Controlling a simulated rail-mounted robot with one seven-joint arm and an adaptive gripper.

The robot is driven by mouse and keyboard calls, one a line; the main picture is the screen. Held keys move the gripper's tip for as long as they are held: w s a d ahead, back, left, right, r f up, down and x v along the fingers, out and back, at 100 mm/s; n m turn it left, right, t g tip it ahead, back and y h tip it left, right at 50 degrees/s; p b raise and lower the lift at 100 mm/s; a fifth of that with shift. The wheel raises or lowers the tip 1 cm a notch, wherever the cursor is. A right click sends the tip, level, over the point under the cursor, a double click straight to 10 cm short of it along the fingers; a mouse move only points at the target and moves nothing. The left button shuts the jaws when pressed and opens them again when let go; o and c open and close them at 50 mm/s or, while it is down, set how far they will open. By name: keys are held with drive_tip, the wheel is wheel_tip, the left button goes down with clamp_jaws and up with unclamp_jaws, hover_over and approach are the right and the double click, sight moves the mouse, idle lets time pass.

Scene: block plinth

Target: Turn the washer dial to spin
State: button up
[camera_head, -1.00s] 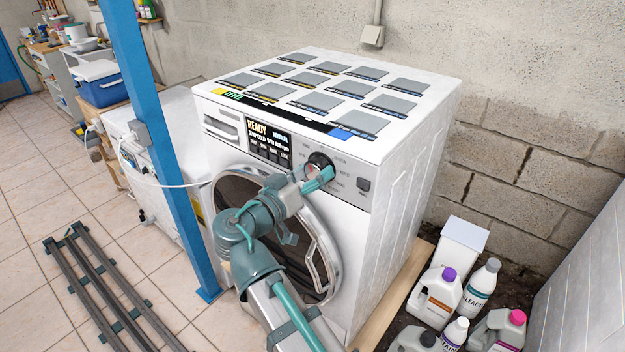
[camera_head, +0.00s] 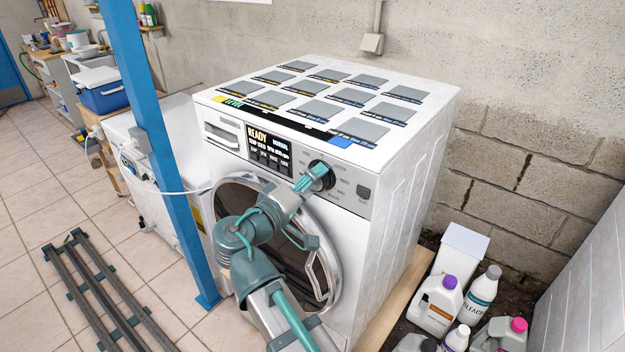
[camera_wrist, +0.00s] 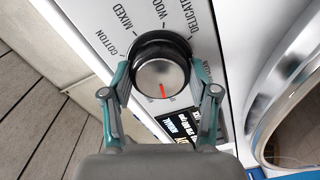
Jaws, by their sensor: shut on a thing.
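The washer (camera_head: 385,230) is a white front-loader, with its control panel at the top front. Its dial (camera_wrist: 162,78) has a black rim and a silver face with a red mark. In the wrist view the mark points down, toward my gripper's palm. The labels Cotton, Mixed, Wool and Delicates are readable around the dial; others are hidden or too small, and I cannot make out spin. My gripper (camera_wrist: 160,88) is shut on the dial, one finger on each side. In the head view my gripper (camera_head: 315,179) covers much of the dial.
The round washer door (camera_head: 330,262) is below the panel. The display (camera_head: 268,149) reads READY. A blue post (camera_head: 170,170) stands to the left. Several bottles (camera_head: 437,305) stand at right. Metal rails (camera_head: 105,295) lie on the floor.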

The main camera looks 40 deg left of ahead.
drive_tip(key=shift+n, duration=0.5)
drive_tip(key=o, duration=1.2)
drive_tip(key=shift+c, duration=0.2)
drive_tip(key=s, duration=1.2)
drive_tip(key=shift+a, duration=0.25)
